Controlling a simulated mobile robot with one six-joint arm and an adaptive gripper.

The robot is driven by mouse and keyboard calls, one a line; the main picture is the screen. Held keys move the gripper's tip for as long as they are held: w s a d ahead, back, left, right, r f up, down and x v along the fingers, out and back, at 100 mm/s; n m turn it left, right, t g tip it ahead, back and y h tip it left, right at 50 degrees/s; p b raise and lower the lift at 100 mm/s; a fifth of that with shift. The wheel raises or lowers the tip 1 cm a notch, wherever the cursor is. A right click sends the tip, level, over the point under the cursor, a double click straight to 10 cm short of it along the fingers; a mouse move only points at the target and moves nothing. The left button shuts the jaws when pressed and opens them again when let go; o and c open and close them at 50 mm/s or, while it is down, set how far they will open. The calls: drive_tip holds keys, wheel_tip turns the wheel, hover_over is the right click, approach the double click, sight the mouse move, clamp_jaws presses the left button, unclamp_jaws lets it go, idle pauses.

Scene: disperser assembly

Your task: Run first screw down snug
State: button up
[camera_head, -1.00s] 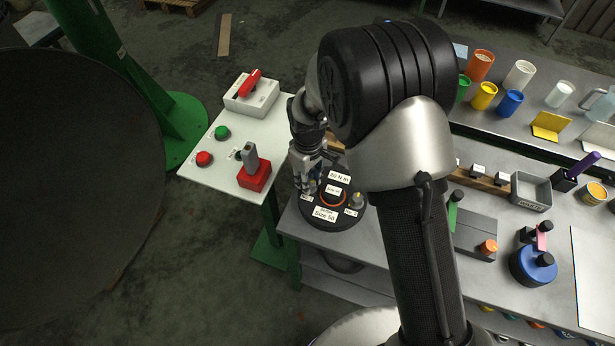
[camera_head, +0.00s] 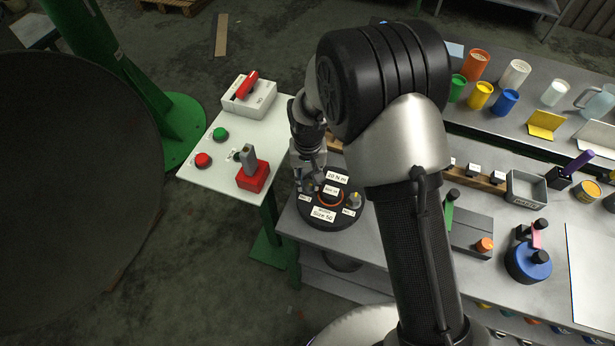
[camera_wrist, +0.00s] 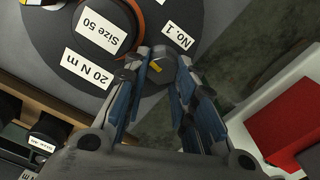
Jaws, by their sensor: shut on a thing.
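A black round fixture (camera_head: 318,219) sits at the left end of the grey bench, with an orange ring and labels reading "20 N m" and "Size 50". In the wrist view, its dark disc (camera_wrist: 45,35) fills the top left. My gripper (camera_head: 309,188) points down at its left side. In the wrist view, my gripper (camera_wrist: 156,62) is shut on a grey screw head (camera_wrist: 154,74) with a yellow mark, beside the "NO. 1" label (camera_wrist: 178,36). The screw's lower part is hidden. A second screw (camera_head: 355,200) with a yellow mark stands upright on the fixture's right side.
A white control panel (camera_head: 215,165) with a red button, a green button and a red-based lever (camera_head: 252,175) is close left of my gripper. Cups, a grey bin (camera_head: 528,190) and a blue round part (camera_head: 528,264) stand to the right. My arm hides the bench's middle.

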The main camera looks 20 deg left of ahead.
drive_tip(key=shift+m, duration=0.4)
drive_tip(key=o, duration=1.1)
drive_tip(key=shift+c, duration=0.2)
drive_tip(key=shift+n, duration=0.3)
